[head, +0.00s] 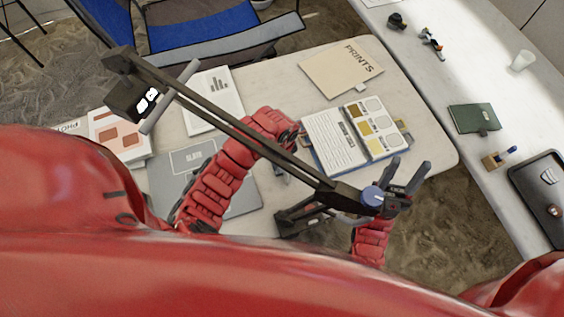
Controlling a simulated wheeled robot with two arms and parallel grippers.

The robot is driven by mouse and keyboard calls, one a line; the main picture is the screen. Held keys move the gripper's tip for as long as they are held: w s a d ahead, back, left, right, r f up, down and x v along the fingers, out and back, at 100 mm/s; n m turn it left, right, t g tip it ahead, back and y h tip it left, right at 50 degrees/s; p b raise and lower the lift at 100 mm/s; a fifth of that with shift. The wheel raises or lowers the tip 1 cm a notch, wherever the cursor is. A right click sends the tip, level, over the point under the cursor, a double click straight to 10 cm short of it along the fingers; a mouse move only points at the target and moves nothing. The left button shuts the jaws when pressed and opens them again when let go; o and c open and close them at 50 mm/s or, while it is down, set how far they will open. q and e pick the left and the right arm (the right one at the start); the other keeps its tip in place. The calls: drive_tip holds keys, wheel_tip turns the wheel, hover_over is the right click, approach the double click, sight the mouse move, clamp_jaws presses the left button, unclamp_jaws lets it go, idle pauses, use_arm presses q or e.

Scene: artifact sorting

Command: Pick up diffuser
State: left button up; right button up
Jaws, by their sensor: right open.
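I cannot tell for sure which thing is the diffuser; a small white cup-like cylinder (522,61) stands on the right-hand table. My right gripper (406,168) is open, with its two dark fingers pointing up and slightly apart. It shows over the gap between the tables, well to the left of and below the white cylinder, and nothing is seen between its fingers. My left arm, red and segmented, reaches over the middle table; its gripper end is mostly hidden behind a dark lamp-like boom.
The dark boom (230,125) crosses the view, its joint close to my right gripper. The middle table (415,95) holds books, prints and a grey folder (245,195). The right table holds a green book (473,119), small tools and a dark tray (527,180). A blue chair (195,25) stands behind.

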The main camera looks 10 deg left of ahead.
use_arm(q)
drive_tip(key=shift+f, duration=0.25)
clamp_jaws()
idle(0.4)
